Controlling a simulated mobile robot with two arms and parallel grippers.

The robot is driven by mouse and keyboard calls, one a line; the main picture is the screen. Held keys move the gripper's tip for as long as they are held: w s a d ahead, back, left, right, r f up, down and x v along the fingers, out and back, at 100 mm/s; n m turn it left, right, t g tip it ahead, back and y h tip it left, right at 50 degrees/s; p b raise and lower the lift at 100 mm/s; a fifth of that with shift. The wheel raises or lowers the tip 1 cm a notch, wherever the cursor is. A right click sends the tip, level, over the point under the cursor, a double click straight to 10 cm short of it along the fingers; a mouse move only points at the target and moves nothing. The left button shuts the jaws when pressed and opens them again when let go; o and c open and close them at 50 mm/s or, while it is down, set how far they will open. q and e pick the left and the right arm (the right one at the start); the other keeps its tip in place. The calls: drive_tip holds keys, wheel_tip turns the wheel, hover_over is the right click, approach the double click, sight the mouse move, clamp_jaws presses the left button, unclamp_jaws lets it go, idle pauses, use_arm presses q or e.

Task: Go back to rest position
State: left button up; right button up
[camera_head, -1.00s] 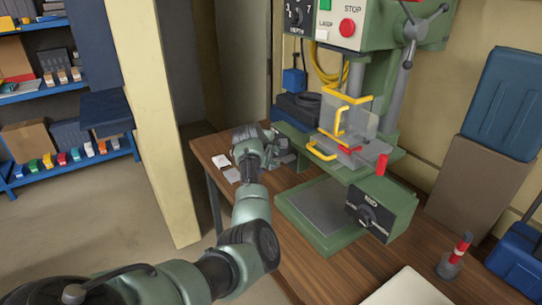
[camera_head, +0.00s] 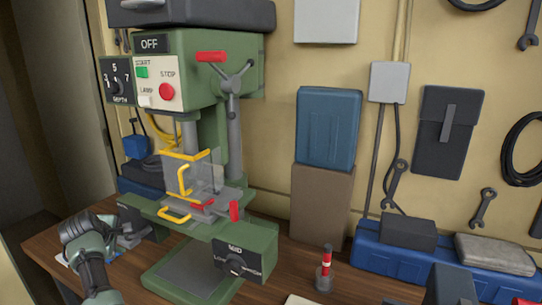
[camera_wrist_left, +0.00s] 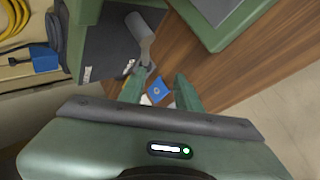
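My left gripper (camera_head: 122,238) is low at the left in the head view, beside the left side of the green drill press (camera_head: 205,150). Its fingers are hard to make out there. In the left wrist view the two green fingers of the left gripper (camera_wrist_left: 160,90) stand apart with nothing held between them. A small blue item (camera_wrist_left: 160,88) and white pieces show beyond the fingertips on the wooden bench (camera_wrist_left: 225,75). My right gripper does not show in either view.
A brown box (camera_head: 320,203) with a blue bin (camera_head: 329,130) on top stands against the wall. A blue toolbox (camera_head: 400,262) is at the right. Tools hang on the wall.

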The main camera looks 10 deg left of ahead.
use_arm(q)
drive_tip(key=s+d+f+m+g+y, duration=0.1)
drive_tip(key=s+d+f+m+g, duration=0.15)
drive_tip(key=s+f+m, duration=0.5)
drive_tip(key=s+d+f+m+g+h, duration=0.1)
drive_tip(key=s+d+f+m, duration=0.3)
drive_tip(key=s+d, duration=0.65)
drive_tip(key=s+d+f+m+g+h, duration=0.1)
drive_tip(key=s+d+m+h, duration=0.1)
drive_tip(key=s+d+m, duration=0.8)
drive_tip(key=s+d+f+m+g+h, duration=0.1)
drive_tip(key=s+d+f, duration=0.2)
drive_tip(key=s+d, duration=0.85)
drive_tip(key=s+a+f, duration=0.2)
drive_tip(key=f, duration=1.1)
drive_tip(key=s+a+f, duration=0.2)
drive_tip(key=f, duration=1.1)
drive_tip(key=s+a+f+g+b, duration=0.1)
drive_tip(key=s+a+f+g, duration=0.1)
drive_tip(key=s+f, duration=1.5)
drive_tip(key=shift+s+a+f+b, duration=0.2)
drive_tip(key=shift+a+f+b, duration=0.1)
drive_tip(key=shift+a+b, duration=0.1)
